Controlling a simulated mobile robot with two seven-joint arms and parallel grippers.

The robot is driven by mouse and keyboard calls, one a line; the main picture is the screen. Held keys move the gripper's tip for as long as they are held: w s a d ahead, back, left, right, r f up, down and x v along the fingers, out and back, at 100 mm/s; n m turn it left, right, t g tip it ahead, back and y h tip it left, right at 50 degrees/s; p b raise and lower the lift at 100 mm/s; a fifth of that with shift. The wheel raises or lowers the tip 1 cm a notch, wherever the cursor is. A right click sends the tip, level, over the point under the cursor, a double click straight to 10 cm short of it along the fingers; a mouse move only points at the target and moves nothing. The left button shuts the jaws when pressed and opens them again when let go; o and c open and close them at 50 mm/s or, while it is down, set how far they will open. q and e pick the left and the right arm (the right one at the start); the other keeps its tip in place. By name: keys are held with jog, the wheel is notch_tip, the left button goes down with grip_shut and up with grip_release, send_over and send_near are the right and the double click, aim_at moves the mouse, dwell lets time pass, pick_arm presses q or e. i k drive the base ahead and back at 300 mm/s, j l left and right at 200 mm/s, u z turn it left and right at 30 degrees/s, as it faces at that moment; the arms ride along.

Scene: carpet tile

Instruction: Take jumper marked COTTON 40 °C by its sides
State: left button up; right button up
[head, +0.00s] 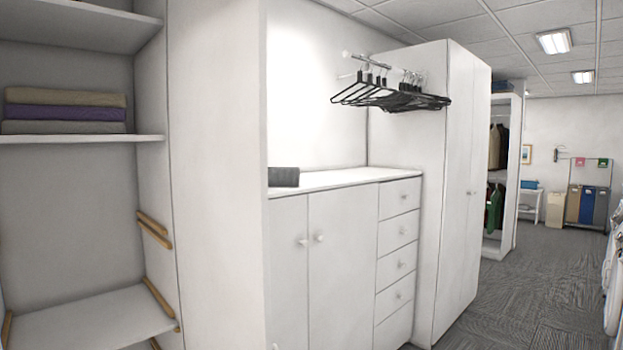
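No label reading COTTON 40 °C can be made out in the head view, so I cannot tell which garment is the marked jumper. A tan folded textile (66,97), a purple one (62,113) and a grey one (62,128) lie stacked on a shelf at the left. A dark grey folded item (284,177) lies on the white cabinet top. Far off, dark and green garments (494,208) hang in an open wardrobe. Neither of my grippers is in view.
A white cabinet (343,240) with drawers and a tall white cupboard (458,180) stand ahead. Black hangers (395,98) hang on a rail. Colored bins (587,205) stand far back. Carpet (530,300) is open at right, beside white hanging items (614,270).

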aim_at(278, 177)
jog(key=i+z, duration=0.1)
jog(key=z, duration=0.3)
jog(key=l+z, duration=0.1)
jog(key=z, duration=0.3)
jog(key=i+z, duration=0.15)
jog(key=z, duration=0.25)
jog(key=i+j, duration=0.15)
jog(key=i, duration=0.25)
jog(key=i+j, duration=0.15)
jog(key=i, duration=0.25)
jog(key=i+j, duration=0.15)
jog(key=i, duration=0.2)
jog(key=i+j, duration=0.1)
jog(key=i, duration=1.2)
jog(key=i+u, duration=0.25)
jog(key=i, duration=0.2)
jog(key=i+l+u, duration=0.3)
jog(key=i, duration=0.15)
jog(key=j+u, duration=0.1)
jog(key=u, duration=3.15)
